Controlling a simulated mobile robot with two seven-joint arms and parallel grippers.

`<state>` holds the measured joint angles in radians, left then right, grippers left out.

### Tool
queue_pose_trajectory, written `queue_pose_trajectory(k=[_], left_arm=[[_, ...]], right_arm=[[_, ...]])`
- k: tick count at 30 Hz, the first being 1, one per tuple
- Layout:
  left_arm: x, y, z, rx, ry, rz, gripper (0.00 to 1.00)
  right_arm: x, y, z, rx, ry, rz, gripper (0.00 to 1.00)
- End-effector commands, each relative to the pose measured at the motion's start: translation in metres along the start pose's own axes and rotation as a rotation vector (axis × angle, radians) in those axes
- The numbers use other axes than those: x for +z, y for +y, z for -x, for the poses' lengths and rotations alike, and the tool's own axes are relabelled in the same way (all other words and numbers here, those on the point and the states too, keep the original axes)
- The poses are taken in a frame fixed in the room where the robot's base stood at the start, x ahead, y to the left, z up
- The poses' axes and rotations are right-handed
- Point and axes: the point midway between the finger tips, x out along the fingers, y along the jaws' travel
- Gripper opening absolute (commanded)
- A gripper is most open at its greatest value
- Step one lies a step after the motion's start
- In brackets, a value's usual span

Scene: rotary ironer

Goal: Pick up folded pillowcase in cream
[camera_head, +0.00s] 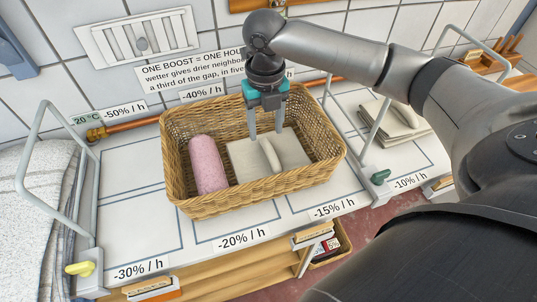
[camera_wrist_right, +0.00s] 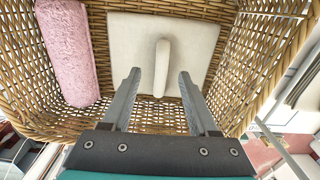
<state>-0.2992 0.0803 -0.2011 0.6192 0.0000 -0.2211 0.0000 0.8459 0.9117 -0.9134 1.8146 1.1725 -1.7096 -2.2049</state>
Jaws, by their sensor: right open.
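The folded cream pillowcase (camera_head: 289,149) lies flat in the wicker basket (camera_head: 261,189), on its right side, with a raised ridge across its middle. It also shows in the right wrist view (camera_wrist_right: 195,40), with the ridge (camera_wrist_right: 162,68) pointing toward my fingers. My right gripper (camera_head: 266,138) reaches down into the basket from above, open and empty, its fingertips close to the ridge in the head view. In the right wrist view the fingers (camera_wrist_right: 160,77) stand apart on either side of the ridge's near end. I cannot tell whether they touch the cloth. My left gripper is not in view.
A rolled pink towel (camera_head: 207,164) lies in the basket left of the pillowcase. Another folded cream cloth (camera_head: 397,122) lies on the counter to the right. Grey rails (camera_head: 38,160) and (camera_head: 373,135) stand beside the basket. The counter front left of it is clear.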

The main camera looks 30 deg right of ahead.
Motion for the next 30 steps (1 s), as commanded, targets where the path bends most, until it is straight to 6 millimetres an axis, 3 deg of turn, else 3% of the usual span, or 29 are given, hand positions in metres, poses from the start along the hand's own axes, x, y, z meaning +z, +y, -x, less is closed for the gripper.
queue_pose_trajectory(k=[12,19,30], left_arm=[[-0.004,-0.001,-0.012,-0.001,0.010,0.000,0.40],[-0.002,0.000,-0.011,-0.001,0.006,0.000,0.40],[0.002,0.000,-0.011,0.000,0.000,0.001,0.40]], right_arm=[[-0.010,-0.003,-0.050,-0.001,0.002,0.000,0.60],[-0.009,-0.003,-0.051,-0.001,0.000,0.000,0.60],[-0.009,-0.003,-0.051,-0.001,0.000,0.000,0.18]])
